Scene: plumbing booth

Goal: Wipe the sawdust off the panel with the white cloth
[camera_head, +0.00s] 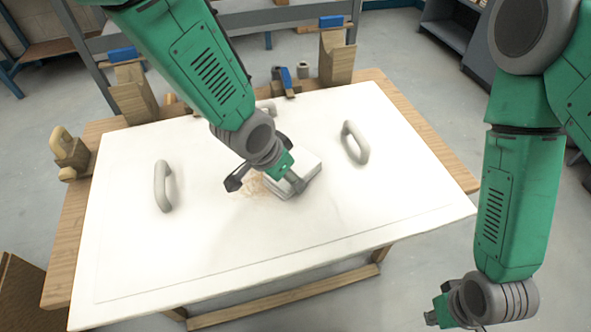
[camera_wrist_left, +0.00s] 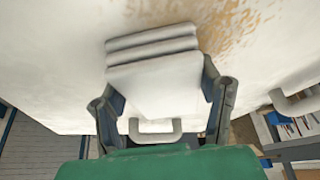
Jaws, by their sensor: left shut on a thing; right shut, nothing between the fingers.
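The folded white cloth (camera_head: 304,176) is just right of the sawdust. My left gripper (camera_head: 268,182) is shut on the cloth, which sits between its fingers in the left wrist view (camera_wrist_left: 155,82). I cannot tell how firmly the cloth touches the panel. My right gripper (camera_head: 442,312) is shut and empty, off the panel's front right.
The left handle (camera_head: 162,186) and right handle (camera_head: 356,142) stand up from the panel on either side of the cloth. Wooden blocks (camera_head: 336,58) with blue clamps line the back edge. The panel's front area is clear.

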